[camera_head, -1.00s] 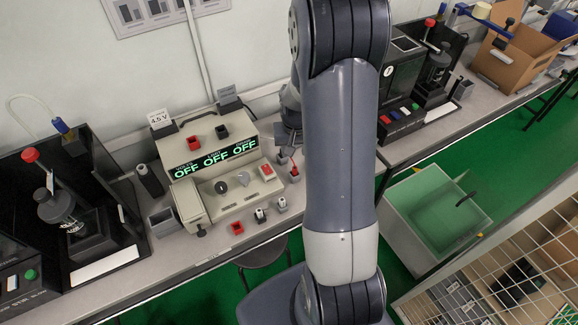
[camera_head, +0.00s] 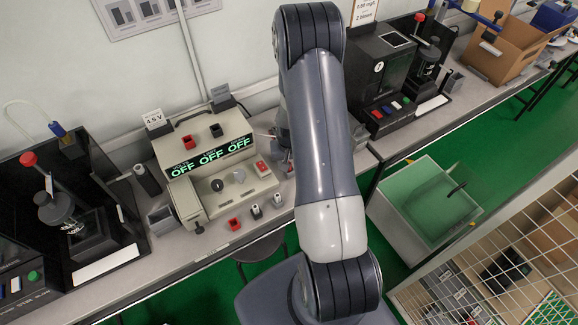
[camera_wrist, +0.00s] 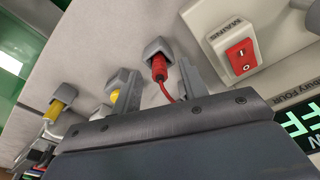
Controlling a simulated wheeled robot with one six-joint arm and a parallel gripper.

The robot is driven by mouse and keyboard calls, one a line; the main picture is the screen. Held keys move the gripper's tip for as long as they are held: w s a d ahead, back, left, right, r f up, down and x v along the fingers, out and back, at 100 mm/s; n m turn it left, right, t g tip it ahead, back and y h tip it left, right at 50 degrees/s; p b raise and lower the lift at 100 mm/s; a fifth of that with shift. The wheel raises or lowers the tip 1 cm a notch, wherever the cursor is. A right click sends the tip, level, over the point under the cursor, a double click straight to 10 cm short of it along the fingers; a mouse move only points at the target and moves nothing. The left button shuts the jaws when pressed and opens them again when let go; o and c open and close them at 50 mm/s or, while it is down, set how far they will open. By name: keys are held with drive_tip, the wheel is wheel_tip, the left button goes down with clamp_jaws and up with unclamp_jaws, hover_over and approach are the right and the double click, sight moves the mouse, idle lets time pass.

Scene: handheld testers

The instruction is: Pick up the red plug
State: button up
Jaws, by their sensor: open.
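In the wrist view the red plug (camera_wrist: 160,68) sits in a grey holder (camera_wrist: 156,47) on the light bench top, with a red lead running from it down toward my gripper. My gripper (camera_wrist: 154,82) is open. Its two grey fingers reach toward the plug, one on each side in the picture, and I cannot tell if either touches it. In the head view my arm covers the gripper and the plug cannot be made out clearly.
Yellow plugs (camera_wrist: 116,96) stand in holders left of the red one. The beige tester (camera_head: 215,165) with its red rocker switch (camera_wrist: 239,58) is close by. A dark device (camera_head: 393,70) stands to the right on the bench. The wire rack (camera_head: 490,250) is at lower right.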

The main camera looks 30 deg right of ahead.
drive_tip(key=shift+f, duration=0.45)
drive_tip(key=shift+c, duration=0.2)
clamp_jaws()
